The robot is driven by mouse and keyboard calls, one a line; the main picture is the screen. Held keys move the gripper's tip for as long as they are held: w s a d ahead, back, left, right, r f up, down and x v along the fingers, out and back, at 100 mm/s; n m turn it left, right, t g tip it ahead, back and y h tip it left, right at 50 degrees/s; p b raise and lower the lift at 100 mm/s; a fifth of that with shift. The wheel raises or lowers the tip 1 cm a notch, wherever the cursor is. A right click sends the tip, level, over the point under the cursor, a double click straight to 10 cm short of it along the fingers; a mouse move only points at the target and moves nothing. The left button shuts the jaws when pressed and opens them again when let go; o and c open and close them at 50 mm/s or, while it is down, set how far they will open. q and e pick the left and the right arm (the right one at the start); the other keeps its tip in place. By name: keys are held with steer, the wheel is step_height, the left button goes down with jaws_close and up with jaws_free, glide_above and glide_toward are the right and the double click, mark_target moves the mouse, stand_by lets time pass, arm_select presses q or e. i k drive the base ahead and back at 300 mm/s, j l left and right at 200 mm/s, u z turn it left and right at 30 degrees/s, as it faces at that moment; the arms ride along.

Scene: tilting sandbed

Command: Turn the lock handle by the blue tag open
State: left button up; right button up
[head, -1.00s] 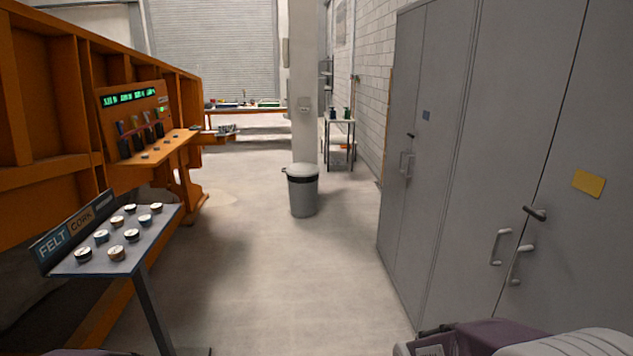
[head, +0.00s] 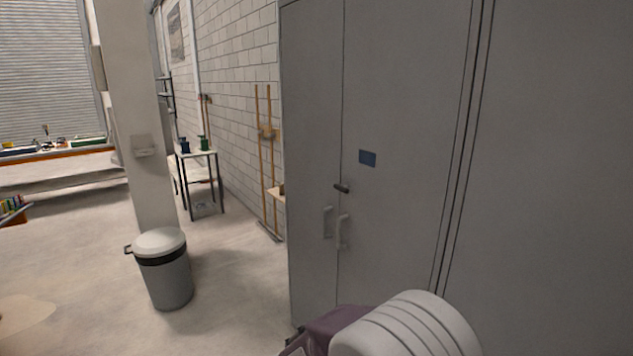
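A blue tag (head: 367,158) is on the right door of a grey cabinet (head: 310,100). A dark lock handle (head: 342,188) sits below and left of the tag, beside the seam between the two doors. It looks roughly level, with a slight tilt. Two pale pull handles stand below it, a left one (head: 327,221) and a right one (head: 343,232). Both doors look shut. Part of my arm shows at the bottom, in front of the cabinet. Neither of my grippers is in view.
A grey lidded bin (head: 165,275) stands on the floor by a pillar (head: 140,130). A small table (head: 197,155) and a wooden easel (head: 264,150) stand along the brick wall. The floor between bin and cabinet is clear.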

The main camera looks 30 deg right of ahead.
mark_target(344, 189)
steer(key=i+z, duration=0.5)
steer(key=i+j+z, duration=0.2)
steer(key=i+z, duration=0.25)
steer(key=i+j+z, duration=0.5)
steer(key=k+l, duration=0.05)
steer(key=l, duration=0.05)
